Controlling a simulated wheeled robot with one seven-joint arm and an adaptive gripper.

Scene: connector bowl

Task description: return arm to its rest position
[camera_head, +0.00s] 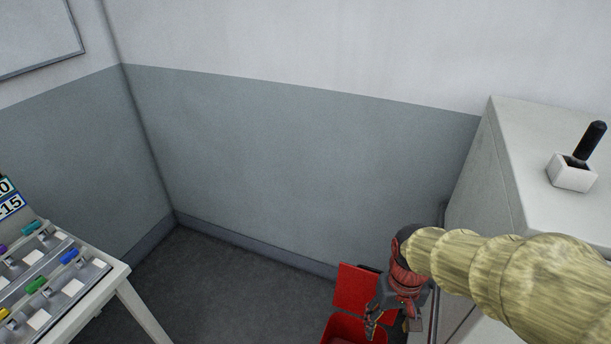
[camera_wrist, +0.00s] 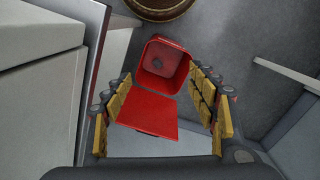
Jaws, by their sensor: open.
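My gripper (camera_head: 374,322) hangs at the end of my arm at the lower right of the head view, pointing down over a red bin (camera_head: 343,322). In the wrist view its two yellow-padded fingers (camera_wrist: 158,80) stand wide apart with nothing between them. My arm reaches in from the right edge, clear of the floor. The bin is seen from above in the wrist view (camera_wrist: 180,48), with its mouth open. Its flat red lid (camera_wrist: 148,112) is swung back. A greyish round shape shows inside the bin, too unclear to name.
A white cabinet (camera_head: 515,185) stands at the right with a white holder (camera_head: 572,176) and a black-handled item (camera_head: 590,140) on top. A table (camera_head: 118,275) with several coloured connectors is at the left. Bare floor (camera_head: 220,290) lies between the table and the bin.

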